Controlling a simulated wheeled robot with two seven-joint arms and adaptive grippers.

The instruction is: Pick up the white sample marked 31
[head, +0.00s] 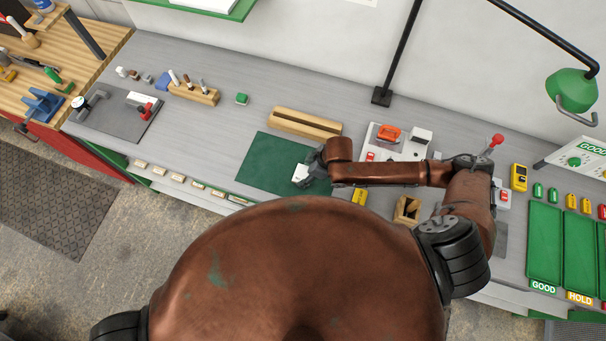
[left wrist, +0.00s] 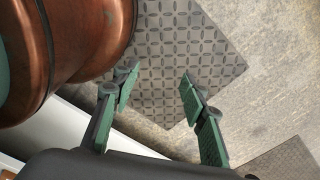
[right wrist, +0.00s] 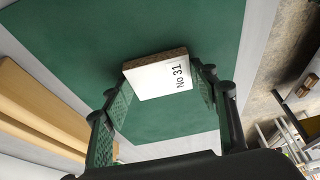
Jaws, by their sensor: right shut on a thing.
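The white sample marked "No 31" (right wrist: 163,80) is a white block with a brown, rough edge. It sits between the green pads of my right gripper (right wrist: 165,100), which is shut on it. In the head view the sample (head: 300,173) shows at the tip of my right gripper (head: 314,166), over the green mat (head: 262,167). I cannot tell whether the sample touches the mat. My left gripper (left wrist: 157,92) is open and empty, pointing down over the floor, and is not seen in the head view.
A slotted wooden block (head: 305,123) lies behind the mat. A white board with an orange part (head: 388,134) and a small wooden box (head: 407,209) stand to the right. Green trays (head: 545,245) are at the far right.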

